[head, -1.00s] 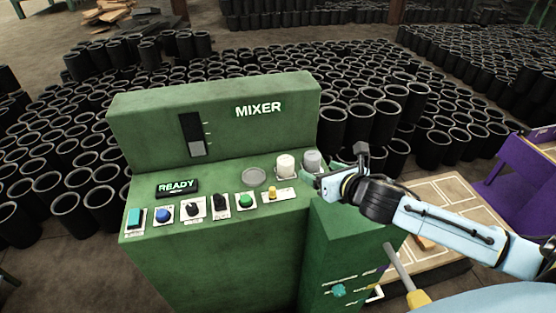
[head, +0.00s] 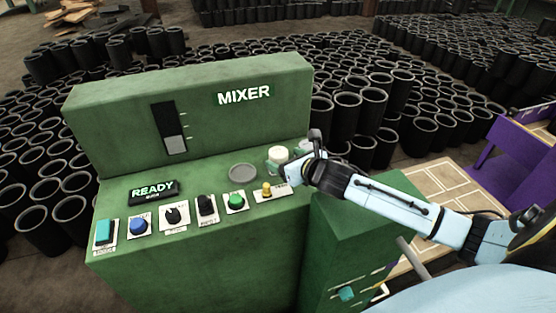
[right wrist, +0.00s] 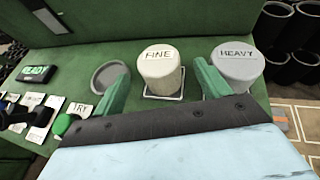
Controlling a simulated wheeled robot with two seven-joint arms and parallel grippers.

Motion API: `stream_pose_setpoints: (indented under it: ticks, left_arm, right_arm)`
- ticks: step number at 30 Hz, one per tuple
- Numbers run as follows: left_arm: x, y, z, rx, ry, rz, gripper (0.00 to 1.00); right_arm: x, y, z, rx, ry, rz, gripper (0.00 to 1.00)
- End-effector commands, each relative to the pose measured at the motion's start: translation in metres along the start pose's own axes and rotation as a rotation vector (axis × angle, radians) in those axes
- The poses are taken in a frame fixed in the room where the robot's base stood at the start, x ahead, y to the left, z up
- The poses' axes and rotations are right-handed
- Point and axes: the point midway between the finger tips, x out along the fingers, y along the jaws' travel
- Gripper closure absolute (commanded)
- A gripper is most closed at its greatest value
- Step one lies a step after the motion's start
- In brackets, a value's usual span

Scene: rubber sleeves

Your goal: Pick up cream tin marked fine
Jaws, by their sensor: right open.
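The cream tin marked FINE (right wrist: 160,72) stands upright on the green mixer panel in the right wrist view. In the head view its cream top (head: 277,154) shows just beyond my right gripper (head: 290,160). In the right wrist view my right gripper (right wrist: 160,88) is open, its green fingers to the left and right of the tin's near side. The tin looks apart from both fingers. My left gripper is not in view.
A grey tin marked HEAVY (right wrist: 236,64) stands right of the cream tin, close to the right finger. A round grey disc (head: 242,173) lies to the left. Buttons and knobs, including a green button (head: 236,202), line the panel's front. The mixer's upright back (head: 200,115) rises behind.

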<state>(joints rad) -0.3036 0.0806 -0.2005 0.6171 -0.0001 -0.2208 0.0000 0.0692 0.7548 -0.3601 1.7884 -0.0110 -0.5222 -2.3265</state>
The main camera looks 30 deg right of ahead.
Motion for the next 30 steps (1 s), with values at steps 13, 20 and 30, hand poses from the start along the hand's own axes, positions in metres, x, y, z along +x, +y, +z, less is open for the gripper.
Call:
stream_pose_setpoints:
  ticks: [13, 20, 30]
  left_arm:
    - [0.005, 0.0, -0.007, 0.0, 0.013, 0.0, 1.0]
    - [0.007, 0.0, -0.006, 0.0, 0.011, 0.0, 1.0]
    - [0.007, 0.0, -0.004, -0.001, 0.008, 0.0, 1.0]
  right_arm:
    - [0.044, 0.001, 0.0, 0.003, 0.0, 0.0, 0.25]
    - [0.063, 0.001, 0.0, 0.0, 0.0, 0.0, 0.25]
    - [0.064, 0.001, 0.0, -0.001, 0.001, 0.001, 0.37]
